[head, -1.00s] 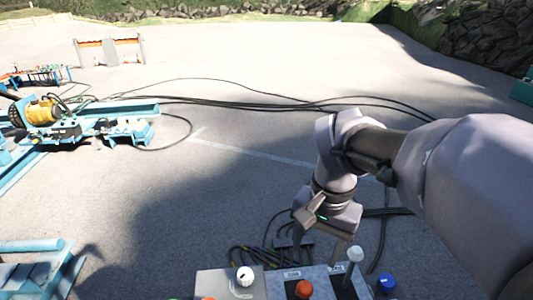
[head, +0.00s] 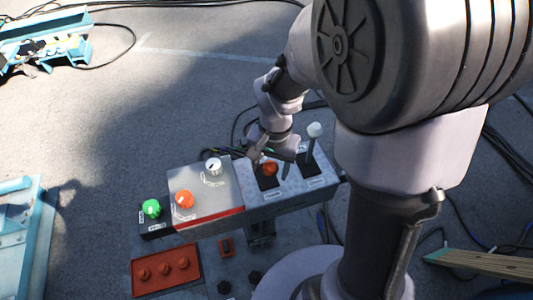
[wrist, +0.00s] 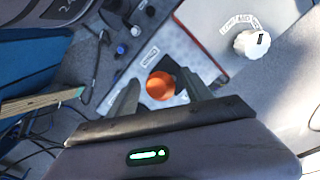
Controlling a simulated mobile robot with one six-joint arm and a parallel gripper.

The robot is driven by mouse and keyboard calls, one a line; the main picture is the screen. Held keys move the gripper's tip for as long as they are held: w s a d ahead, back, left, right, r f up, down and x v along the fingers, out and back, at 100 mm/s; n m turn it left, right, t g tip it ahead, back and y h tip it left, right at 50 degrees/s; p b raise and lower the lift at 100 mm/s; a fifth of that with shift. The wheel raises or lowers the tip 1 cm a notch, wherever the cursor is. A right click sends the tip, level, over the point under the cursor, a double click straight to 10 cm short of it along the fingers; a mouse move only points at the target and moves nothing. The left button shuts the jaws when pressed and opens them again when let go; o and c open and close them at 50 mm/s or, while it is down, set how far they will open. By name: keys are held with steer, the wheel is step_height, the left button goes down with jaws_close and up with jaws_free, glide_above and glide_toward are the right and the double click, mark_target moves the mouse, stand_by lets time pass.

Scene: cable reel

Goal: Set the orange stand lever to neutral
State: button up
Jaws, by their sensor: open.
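The orange stand lever, a round orange knob (head: 270,169) on a dark slot plate, stands on the grey control box (head: 300,200). In the wrist view the orange knob (wrist: 160,86) shows between the fingertips of my gripper (wrist: 160,90). The fingers are open, one on each side, with gaps visible between them and the knob. In the head view my gripper (head: 273,156) is just behind the orange knob, pointing down. I cannot tell the lever's tilt or whether the fingers are level with the knob.
A white-knobbed lever (head: 315,130) stands close on the right. A red panel (head: 165,270) lies below the box.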

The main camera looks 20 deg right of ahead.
jaws_close()
steer(key=shift+r, duration=0.1)
